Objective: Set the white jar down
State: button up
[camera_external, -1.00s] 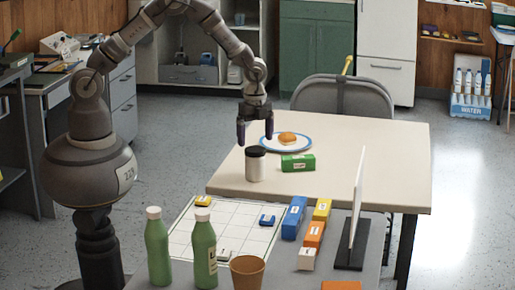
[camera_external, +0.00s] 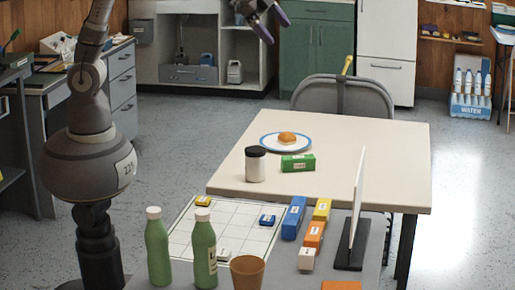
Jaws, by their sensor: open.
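The white jar (camera_external: 255,168) with a black lid stands upright on the cream table (camera_external: 380,150), near its left front edge. Nothing holds it. My gripper (camera_external: 264,25) is at the top of the picture, high above and well clear of the jar. Its jaws are open and empty. Most of my arm between the shoulder and the gripper is out of the frame.
A green box (camera_external: 298,163) lies just right of the jar. Behind it is a blue-rimmed plate (camera_external: 268,146) with a bun (camera_external: 287,139). In front, green bottles (camera_external: 158,250), a brown cup (camera_external: 248,272) and an upright white panel (camera_external: 357,205) stand on a lower surface.

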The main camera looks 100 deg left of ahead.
jog(key=s+d+r+n+t, duration=0.1)
jog(key=s+r, duration=0.4)
jog(key=r, duration=0.6)
jog(key=s+d+r+n+t+h, duration=0.1)
jog(key=s+d+r+t, duration=0.3)
jog(key=r, duration=0.6)
jog(key=s+d+r+n+t, duration=0.2)
jog(key=s+d+r, duration=0.3)
jog(key=r, duration=0.6)
jog(key=shift+s+d+r+n+t+h, duration=0.3)
jog(key=shift+d+r+n+t, duration=0.1)
jog(key=shift+d+t, duration=0.25)
jog(key=shift+f, duration=0.1)
jog(key=shift+f+b, duration=0.35)
jog(key=shift+b, duration=0.05)
